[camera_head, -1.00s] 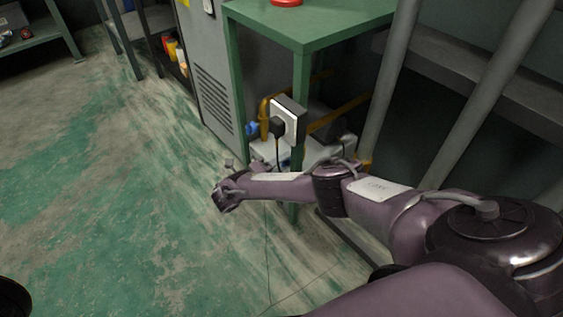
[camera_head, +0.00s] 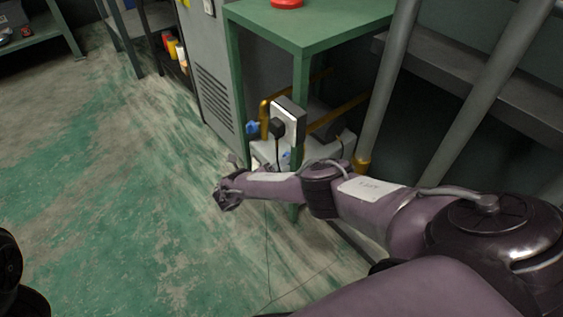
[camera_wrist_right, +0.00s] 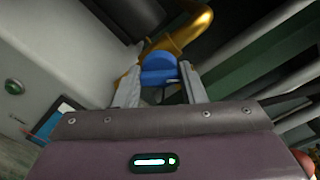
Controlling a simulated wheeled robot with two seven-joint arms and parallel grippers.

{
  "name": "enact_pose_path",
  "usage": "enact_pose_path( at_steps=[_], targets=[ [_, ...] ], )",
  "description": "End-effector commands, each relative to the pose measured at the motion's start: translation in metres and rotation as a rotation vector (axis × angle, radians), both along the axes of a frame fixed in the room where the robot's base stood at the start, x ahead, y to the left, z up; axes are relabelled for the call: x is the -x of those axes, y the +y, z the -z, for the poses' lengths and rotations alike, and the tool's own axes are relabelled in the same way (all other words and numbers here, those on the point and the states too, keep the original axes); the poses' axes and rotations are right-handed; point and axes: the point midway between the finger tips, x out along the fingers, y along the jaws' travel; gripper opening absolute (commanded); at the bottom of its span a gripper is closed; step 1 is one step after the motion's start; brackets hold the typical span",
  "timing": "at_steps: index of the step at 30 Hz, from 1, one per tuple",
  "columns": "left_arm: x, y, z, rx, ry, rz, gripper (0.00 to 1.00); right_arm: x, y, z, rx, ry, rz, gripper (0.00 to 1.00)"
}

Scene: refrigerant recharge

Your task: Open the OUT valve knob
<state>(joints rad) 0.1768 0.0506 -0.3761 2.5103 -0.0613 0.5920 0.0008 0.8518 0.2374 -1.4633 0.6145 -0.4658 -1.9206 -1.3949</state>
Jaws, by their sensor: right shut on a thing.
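A blue valve knob (camera_wrist_right: 159,68) sits on a brass pipe (camera_wrist_right: 192,32) in the right wrist view. My right gripper (camera_wrist_right: 161,84) has its two grey fingers on either side of the knob and is shut on it. No OUT label is readable. A blue knob (camera_head: 252,127) shows there by the brass pipe (camera_head: 265,112), and another blue part (camera_head: 286,155) shows lower. My left gripper is out of view.
A green table (camera_head: 310,22) stands over the machine, with its leg (camera_head: 300,85) close to my right arm. A black and white box (camera_head: 288,120) with a plug and cable is near the leg. A grey cabinet (camera_head: 208,75) stands behind.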

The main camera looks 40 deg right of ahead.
Motion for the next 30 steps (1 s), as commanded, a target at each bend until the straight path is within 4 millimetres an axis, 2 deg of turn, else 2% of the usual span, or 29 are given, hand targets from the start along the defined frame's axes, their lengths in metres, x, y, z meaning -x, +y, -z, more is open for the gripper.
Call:
enact_pose_path(
  at_steps=[9,10,15,24,26,30],
  targets=[
    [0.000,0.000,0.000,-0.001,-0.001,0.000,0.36,0.000,0.000,0.000,-0.001,-0.001,-0.001,0.14],
    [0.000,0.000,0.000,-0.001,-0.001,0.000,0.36,0.000,0.000,0.000,-0.001,0.000,-0.001,0.40],
    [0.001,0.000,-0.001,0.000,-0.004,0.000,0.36,0.000,0.000,0.000,-0.001,0.000,-0.001,0.59],
    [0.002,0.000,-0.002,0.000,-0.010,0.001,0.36,0.000,0.003,0.000,-0.001,0.000,-0.001,0.59],
    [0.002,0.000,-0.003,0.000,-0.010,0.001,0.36,0.000,0.009,0.000,-0.002,0.000,-0.001,0.59],
    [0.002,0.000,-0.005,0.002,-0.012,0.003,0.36,0.002,0.032,0.000,-0.004,0.000,-0.003,0.59]
  ],
)
